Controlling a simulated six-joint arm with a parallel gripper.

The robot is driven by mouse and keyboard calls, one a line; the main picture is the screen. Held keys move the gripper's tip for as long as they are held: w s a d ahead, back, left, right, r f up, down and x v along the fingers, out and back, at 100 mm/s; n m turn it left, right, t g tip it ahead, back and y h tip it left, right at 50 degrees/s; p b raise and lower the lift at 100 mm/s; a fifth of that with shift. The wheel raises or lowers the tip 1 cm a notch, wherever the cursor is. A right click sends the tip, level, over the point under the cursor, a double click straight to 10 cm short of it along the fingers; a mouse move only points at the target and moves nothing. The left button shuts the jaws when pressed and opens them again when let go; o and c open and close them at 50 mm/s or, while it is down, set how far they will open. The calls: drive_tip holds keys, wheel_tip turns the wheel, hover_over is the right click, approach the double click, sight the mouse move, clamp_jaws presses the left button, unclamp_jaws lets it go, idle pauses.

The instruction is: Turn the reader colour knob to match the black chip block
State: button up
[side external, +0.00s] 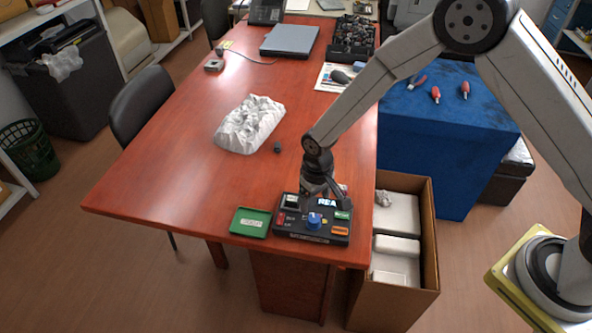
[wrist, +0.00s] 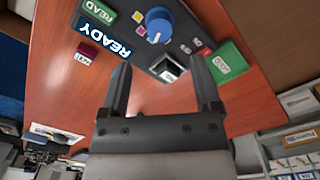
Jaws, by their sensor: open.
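The reader (side external: 300,236) is a dark box at the table's front edge, with a round blue knob (side external: 314,219) on top. The knob also shows in the wrist view (wrist: 160,24), with a white mark on its lower side; pink and yellow patches lie beside it. A pale-framed square slot (wrist: 168,68) sits at the reader's edge; its content is unclear. A small dark block (side external: 277,147) lies behind the reader and may be the black chip block. My gripper (wrist: 163,88) is open and empty above the reader's rear side, its fingers on either side of the slot in view.
A green tray (side external: 251,222) lies left of the reader. A dark red block (wrist: 86,53) lies beside the reader's READY display (wrist: 104,42). A crumpled white bag (side external: 248,124) lies farther back. An open cardboard box (side external: 428,240) stands right of the table. The table's left side is clear.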

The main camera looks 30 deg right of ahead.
sight(314, 218)
drive_tip(key=shift+f, duration=0.15)
drive_tip(key=shift+f, duration=3.8)
clamp_jaws()
